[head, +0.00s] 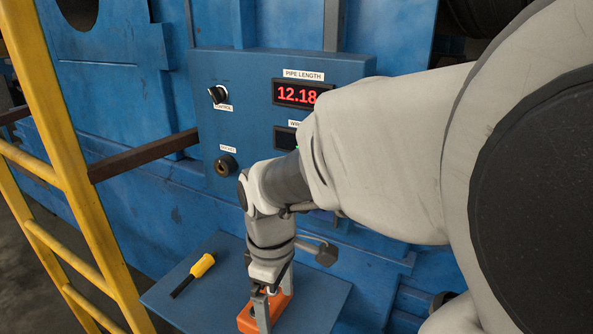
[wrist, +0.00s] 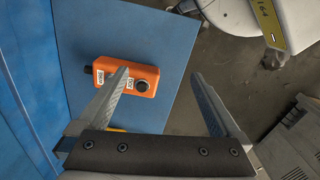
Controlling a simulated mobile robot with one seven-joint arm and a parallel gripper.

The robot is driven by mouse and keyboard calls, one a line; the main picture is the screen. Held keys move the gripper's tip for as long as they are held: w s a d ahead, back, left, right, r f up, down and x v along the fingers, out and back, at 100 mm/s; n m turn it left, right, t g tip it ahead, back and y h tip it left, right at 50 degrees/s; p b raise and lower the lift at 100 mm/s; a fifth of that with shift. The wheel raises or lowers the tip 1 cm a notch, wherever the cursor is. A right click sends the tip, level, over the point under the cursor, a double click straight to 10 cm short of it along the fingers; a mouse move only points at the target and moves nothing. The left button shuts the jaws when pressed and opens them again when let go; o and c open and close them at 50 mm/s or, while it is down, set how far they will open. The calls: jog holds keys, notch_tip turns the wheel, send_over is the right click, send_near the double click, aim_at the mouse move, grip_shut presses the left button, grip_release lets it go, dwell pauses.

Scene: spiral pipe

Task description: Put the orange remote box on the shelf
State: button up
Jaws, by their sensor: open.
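The orange remote box (head: 246,319) lies on the blue shelf (head: 215,262) below the control panel. In the wrist view the orange remote box (wrist: 147,73) shows white labels and a dark round button, with the shelf's bare surface (wrist: 150,38) around it. My gripper (head: 268,306) points down at the box in the head view and hides part of it. In the wrist view my gripper (wrist: 160,73) is open. Its left finger overlaps the box, and its right finger is over the floor beyond the shelf edge. Contact with the box cannot be told.
A yellow-handled tool (head: 193,275) lies on the shelf left of the box. The blue control panel (head: 240,120) with a red display, knob and switch stands above. A yellow ladder-like frame (head: 75,190) is on the left. Shelf is clear around the box's far side.

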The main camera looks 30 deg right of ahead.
jog(key=s+r+m+t, duration=0.4)
jog(key=r+m, duration=0.4)
jog(key=r, duration=0.2)
jog(key=shift+s+a+m+t, duration=0.2)
jog(key=shift+s+m+t, duration=0.2)
jog(key=shift+t, duration=0.5)
